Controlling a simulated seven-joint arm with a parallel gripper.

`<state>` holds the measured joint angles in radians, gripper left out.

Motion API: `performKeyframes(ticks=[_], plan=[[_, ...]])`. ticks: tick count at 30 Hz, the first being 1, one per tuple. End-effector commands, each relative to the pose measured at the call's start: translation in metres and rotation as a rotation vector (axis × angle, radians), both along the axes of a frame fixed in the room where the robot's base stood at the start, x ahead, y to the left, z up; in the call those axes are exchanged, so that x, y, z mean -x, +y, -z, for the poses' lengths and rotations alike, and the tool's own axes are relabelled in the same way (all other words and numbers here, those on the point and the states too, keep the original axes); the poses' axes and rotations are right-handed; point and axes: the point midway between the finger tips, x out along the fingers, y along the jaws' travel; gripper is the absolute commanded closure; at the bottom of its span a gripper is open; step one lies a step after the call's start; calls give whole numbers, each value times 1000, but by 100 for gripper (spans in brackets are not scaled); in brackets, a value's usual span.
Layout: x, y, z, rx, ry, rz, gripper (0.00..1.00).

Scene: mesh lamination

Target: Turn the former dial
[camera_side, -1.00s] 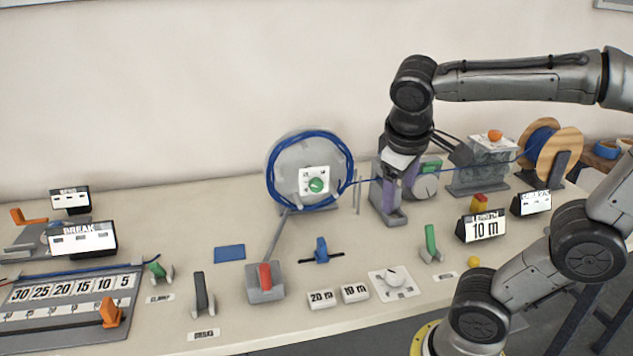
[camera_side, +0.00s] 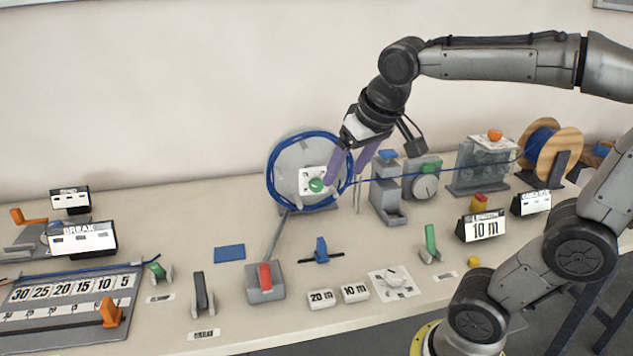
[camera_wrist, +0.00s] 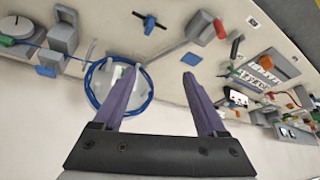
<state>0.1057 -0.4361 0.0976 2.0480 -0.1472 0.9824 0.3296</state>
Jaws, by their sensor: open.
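The former is a round grey disc (camera_side: 287,168) wound with blue cable, standing upright at the back of the table. Its dial (camera_side: 316,185) is a green knob on a white square plate at the disc's centre. My gripper (camera_side: 343,177) is open and tilted, just right of the dial and in front of the coil's right edge in the side view. Its purple fingers have nothing between them. In the wrist view, the coil (camera_wrist: 92,92) is behind the left finger of my gripper (camera_wrist: 163,75), which covers part of the dial plate.
A blue cable runs right from the former past a grey post (camera_side: 388,200) and a round gauge (camera_side: 424,187) to a wooden spool (camera_side: 560,150). A red-handled lever (camera_side: 265,277) and a blue knob (camera_side: 321,250) stand in front. The wall behind is bare.

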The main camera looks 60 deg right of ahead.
Motion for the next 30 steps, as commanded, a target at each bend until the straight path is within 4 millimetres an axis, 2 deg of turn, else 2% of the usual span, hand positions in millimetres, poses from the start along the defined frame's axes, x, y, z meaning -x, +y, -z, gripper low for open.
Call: performKeyframes(ticks=[6,9,12,15,22,30], plan=[[-73,-55,-1,16,55,206,26],[-100,-82,8,23,81,286,26],[-117,-101,16,28,100,341,26],[-126,-113,23,34,112,369,26],[-132,-122,38,33,118,382,26],[-142,-138,85,35,120,381,26]])
